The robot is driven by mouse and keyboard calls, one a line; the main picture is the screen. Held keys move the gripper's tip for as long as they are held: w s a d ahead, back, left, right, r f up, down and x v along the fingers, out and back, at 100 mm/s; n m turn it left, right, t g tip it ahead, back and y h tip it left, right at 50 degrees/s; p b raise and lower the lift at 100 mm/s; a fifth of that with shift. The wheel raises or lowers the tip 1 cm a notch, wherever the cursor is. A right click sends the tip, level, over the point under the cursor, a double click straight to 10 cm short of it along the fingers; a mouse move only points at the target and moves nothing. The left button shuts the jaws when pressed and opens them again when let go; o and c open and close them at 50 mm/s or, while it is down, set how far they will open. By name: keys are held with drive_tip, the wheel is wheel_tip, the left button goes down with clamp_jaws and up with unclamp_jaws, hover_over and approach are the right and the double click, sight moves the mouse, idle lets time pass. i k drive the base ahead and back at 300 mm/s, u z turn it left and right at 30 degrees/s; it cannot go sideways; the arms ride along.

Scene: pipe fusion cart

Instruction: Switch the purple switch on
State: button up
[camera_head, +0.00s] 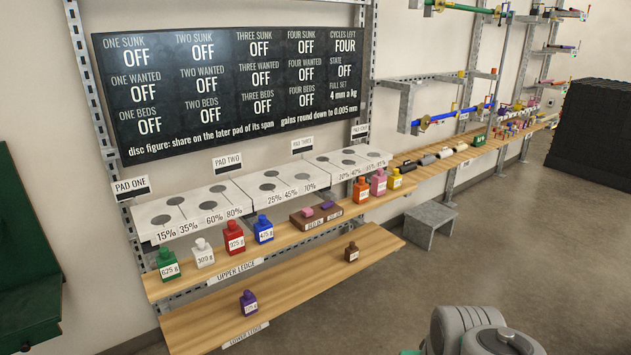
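A small brown box (296,222) stands on the wooden upper ledge (290,240). It has a pink piece (307,212) and a purple piece (327,206) on top, which look like switches. The purple one is on the right, and I cannot tell its position. Two small labels on the box front are too small to read surely. A grey rounded part of my arm shows at the bottom right, well in front of the ledges. My gripper's fingers are not visible.
A purple weight (248,303) is on the lower ledge (300,290). The board (230,85) reads STATE OFF.

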sight(327, 204)
drive_tip(key=u, duration=0.05)
drive_tip(key=i, duration=2.7)
drive_tip(key=u, duration=2.8)
